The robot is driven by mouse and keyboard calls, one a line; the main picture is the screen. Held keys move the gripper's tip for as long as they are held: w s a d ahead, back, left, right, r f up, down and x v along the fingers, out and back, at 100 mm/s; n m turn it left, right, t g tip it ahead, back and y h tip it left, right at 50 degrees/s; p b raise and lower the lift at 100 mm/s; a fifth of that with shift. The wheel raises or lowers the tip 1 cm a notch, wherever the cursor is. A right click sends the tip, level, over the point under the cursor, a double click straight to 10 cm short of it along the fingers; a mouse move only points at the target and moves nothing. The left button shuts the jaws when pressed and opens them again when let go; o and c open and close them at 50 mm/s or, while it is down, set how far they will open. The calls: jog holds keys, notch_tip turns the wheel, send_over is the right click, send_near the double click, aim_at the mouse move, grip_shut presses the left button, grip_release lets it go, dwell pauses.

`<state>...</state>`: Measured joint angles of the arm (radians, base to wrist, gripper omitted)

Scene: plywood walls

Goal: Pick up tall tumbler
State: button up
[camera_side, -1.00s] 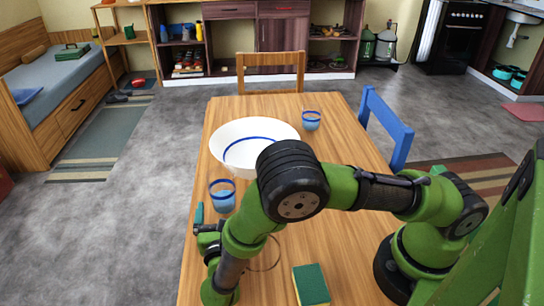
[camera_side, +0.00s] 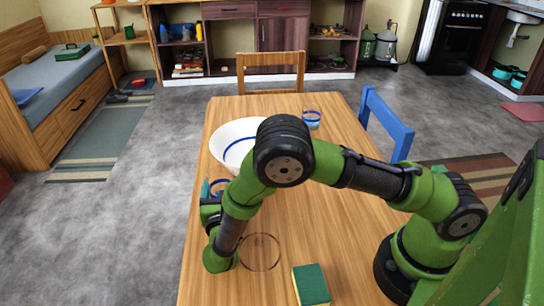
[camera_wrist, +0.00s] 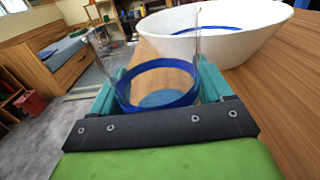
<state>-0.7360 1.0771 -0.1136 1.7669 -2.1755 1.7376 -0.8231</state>
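A clear glass tumbler with a blue band (camera_wrist: 160,82) stands between my teal fingers in the wrist view. In the side view, the near blue-banded tumbler (camera_side: 219,186) is mostly hidden behind my arm, left of the bowl's front. My gripper (camera_wrist: 160,92) is open, with one finger on each side of the tumbler. I cannot tell whether the fingers touch the glass. In the side view, my gripper (camera_side: 211,200) is at the table's left edge, partly hidden by my wrist. A second blue-banded glass (camera_side: 311,119) stands farther back on the table.
A white bowl with a blue stripe (camera_side: 225,145) stands just beyond the near tumbler; it also shows in the wrist view (camera_wrist: 235,45). A green and yellow sponge (camera_side: 311,284) and a thin clear round outline (camera_side: 260,237) are at the front. The table's right middle is clear.

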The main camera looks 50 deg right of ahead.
jog(key=c, duration=0.7)
jog(key=shift+r, duration=0.15)
